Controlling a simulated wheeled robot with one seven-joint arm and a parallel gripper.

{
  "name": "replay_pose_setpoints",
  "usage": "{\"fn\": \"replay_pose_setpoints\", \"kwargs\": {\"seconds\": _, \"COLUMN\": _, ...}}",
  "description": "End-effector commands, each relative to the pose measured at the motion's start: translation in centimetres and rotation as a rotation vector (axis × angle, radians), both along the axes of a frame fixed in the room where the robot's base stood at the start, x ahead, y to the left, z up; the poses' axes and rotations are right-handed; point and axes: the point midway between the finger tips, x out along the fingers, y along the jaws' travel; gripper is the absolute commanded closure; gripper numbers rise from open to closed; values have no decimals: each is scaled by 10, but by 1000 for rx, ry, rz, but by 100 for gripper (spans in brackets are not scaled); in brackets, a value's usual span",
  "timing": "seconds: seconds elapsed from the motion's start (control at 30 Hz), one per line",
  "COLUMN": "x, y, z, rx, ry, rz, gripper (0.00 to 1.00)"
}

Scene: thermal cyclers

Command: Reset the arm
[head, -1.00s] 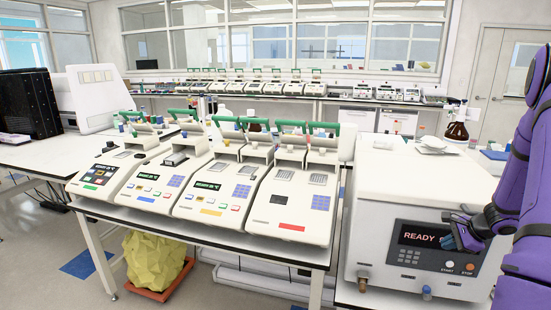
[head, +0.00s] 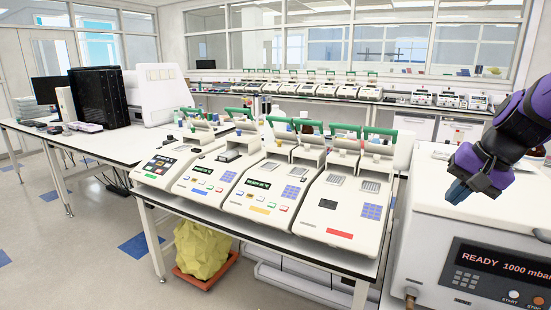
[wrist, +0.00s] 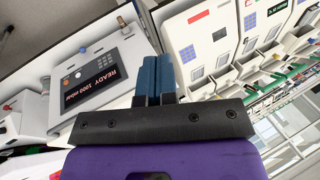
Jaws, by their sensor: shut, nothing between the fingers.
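My purple arm comes in from the right of the head view. My gripper (head: 458,191) hangs in the air in front of the upper left part of the white machine (head: 425,205), above the table level. In the wrist view my gripper (wrist: 157,62) shows two blue fingers pressed together with nothing between them. The machine's dark display reads "READY 1000 mbar" in both views; it also shows in the wrist view (wrist: 95,80). The gripper is apart from the machine's START and STOP buttons (head: 525,299).
Several thermal cyclers (head: 345,205) with green handles stand in a row on the white table (head: 160,207), left of my gripper. A yellow bag (head: 203,250) sits in an orange tray below. A black box (head: 98,98) stands at the left. Open floor lies at the lower left.

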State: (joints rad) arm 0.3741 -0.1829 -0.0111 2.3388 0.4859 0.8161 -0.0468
Motion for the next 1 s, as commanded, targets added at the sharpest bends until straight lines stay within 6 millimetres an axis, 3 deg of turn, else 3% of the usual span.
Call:
{"fn": "replay_pose_setpoints", "kwargs": {"seconds": 0.1, "x": -27, "y": 27, "z": 19, "rx": -81, "ry": -31, "rz": 115, "gripper": 100}}
{"fn": "replay_pose_setpoints", "kwargs": {"seconds": 0.3, "x": -75, "y": 59, "z": 40, "rx": -219, "ry": -81, "rz": 288, "gripper": 100}}
{"fn": "replay_pose_setpoints", "kwargs": {"seconds": 0.6, "x": -140, "y": 80, "z": 54, "rx": -412, "ry": -166, "rz": 484, "gripper": 100}}
{"fn": "replay_pose_setpoints", "kwargs": {"seconds": 0.8, "x": -157, "y": 82, "z": 56, "rx": -471, "ry": -192, "rz": 534, "gripper": 100}}
{"fn": "replay_pose_setpoints", "kwargs": {"seconds": 1.0, "x": -159, "y": 82, "z": 56, "rx": -478, "ry": -194, "rz": 539, "gripper": 100}}
